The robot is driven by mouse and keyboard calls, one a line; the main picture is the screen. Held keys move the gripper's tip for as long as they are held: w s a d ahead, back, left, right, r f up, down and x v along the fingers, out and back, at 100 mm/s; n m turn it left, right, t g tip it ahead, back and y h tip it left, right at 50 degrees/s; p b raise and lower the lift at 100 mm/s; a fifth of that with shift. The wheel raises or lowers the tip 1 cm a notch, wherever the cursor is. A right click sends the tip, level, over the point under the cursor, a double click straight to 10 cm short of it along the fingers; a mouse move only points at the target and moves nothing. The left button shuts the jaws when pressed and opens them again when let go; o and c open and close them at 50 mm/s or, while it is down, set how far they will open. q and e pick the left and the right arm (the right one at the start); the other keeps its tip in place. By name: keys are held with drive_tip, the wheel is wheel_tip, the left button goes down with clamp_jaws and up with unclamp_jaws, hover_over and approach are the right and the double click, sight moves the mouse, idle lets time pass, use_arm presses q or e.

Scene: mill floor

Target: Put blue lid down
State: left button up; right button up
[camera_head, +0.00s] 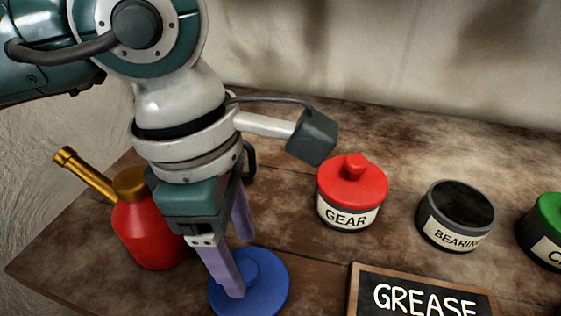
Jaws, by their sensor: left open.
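The blue lid (265,292) lies flat at the bottom of the view, on the wooden table as far as I can tell. It is round with a raised knob in the middle. My left gripper (238,268) points down over the lid, open, with its purple fingers apart. The nearer finger overlaps the lid and its knob in the picture; I cannot tell whether it touches. An uncovered dark pot labelled as bearing (457,216) stands to the right. My right gripper is not in view.
A red oil can with a brass spout (148,236) stands left of my gripper, partly hidden behind it. A red-lidded gear pot (350,194), a green-lidded pot (548,232) and a grease sign (424,297) stand to the right. A wall is behind.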

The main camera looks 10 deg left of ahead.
use_arm(q)
wheel_tip(320, 180, up, 10)
drive_tip(key=a, duration=0.1)
drive_tip(key=shift+f, duration=0.25)
drive_tip(key=shift+s+a, duration=0.1)
